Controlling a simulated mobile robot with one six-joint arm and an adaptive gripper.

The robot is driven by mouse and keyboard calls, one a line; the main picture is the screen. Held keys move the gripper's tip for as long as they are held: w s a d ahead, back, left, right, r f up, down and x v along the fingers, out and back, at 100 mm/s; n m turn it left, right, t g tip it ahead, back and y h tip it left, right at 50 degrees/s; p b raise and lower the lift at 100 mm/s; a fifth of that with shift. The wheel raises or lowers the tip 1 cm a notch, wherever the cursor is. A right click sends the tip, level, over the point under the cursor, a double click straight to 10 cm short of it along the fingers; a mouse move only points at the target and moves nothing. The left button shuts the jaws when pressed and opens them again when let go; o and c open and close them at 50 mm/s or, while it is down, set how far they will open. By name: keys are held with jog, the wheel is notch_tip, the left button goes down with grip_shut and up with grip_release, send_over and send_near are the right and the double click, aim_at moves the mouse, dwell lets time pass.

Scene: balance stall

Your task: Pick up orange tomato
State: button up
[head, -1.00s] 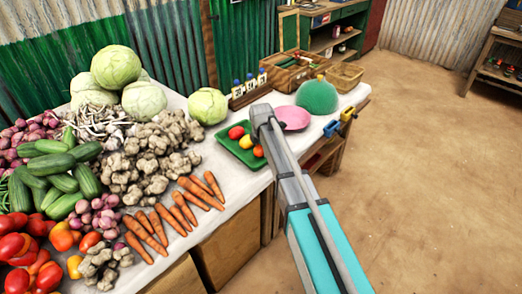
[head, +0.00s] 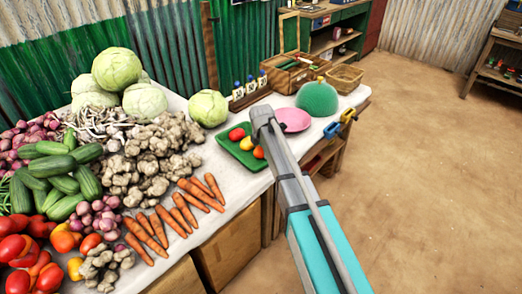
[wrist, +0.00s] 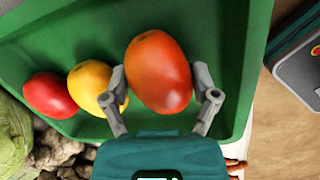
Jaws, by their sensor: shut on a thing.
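The orange tomato (wrist: 158,72) fills the space between the two fingers of my gripper (wrist: 161,78) in the wrist view. The fingers are shut on its sides. It is over the green tray (wrist: 215,25); I cannot tell whether it still touches the tray. A yellow tomato (wrist: 90,84) lies in the tray close to the left finger, with a red tomato (wrist: 49,95) beyond it. In the head view the tray (head: 236,157) sits on the white table, with the orange tomato (head: 259,152) at its right side. My arm hides the gripper there.
A pink plate (head: 293,119) and a green dome-shaped object (head: 317,97) stand right of the tray. Carrots (head: 180,212), ginger (head: 150,150) and cabbages (head: 208,107) crowd the left. A bottle rack (head: 249,95) and wooden box (head: 294,75) stand behind.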

jog(key=shift+r+p, duration=1.2)
jog(key=shift+r, duration=0.1)
jog(key=s+d+r+p, duration=0.6)
jog(key=s+r+p, duration=0.4)
jog(key=s, duration=0.2)
jog(key=shift+s+d, duration=0.2)
jog(key=shift+d, duration=0.1)
